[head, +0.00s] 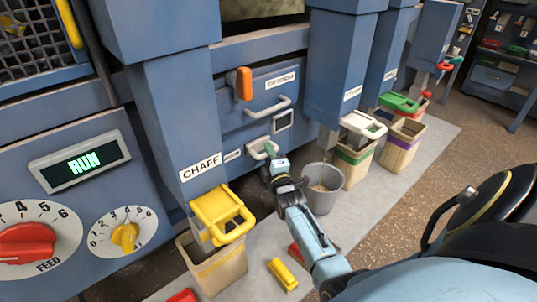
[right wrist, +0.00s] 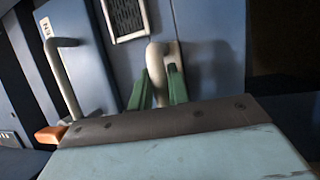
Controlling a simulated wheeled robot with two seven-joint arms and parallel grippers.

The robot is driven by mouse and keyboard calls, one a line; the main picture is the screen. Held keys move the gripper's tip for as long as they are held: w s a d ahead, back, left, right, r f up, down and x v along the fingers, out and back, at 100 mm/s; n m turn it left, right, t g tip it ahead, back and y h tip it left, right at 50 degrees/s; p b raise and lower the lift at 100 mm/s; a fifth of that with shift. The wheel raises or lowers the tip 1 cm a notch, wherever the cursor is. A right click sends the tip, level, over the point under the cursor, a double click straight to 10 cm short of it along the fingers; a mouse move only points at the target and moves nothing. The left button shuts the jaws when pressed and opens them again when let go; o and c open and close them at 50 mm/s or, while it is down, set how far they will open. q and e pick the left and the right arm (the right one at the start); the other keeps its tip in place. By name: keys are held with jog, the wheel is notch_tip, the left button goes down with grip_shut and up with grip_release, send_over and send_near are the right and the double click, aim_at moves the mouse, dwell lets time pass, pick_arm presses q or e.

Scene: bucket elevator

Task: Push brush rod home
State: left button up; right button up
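The brush rod's pale grey bent handle (head: 258,149) sticks out low on the blue machine front in the head view. In the right wrist view the handle (right wrist: 156,70) stands between my two green fingertips. My right gripper (head: 270,150) is at this handle, with one finger close against each side; it appears shut on it. In the right wrist view the gripper (right wrist: 158,88) hides the handle's lower part. How far the rod sits in the machine cannot be told. My left gripper is not in view.
A grey drawer handle (head: 270,107) and an orange lever (head: 244,84) sit above. A grey bucket (head: 323,187) stands right of my gripper. The yellow chaff spout (head: 222,212) is at left. A yellow object (head: 283,274) lies on the floor mat.

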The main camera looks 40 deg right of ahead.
jog(key=o, duration=0.4)
jog(key=shift+w, duration=0.3)
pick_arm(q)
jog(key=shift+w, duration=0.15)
pick_arm(e)
jog(key=shift+s, duration=0.1)
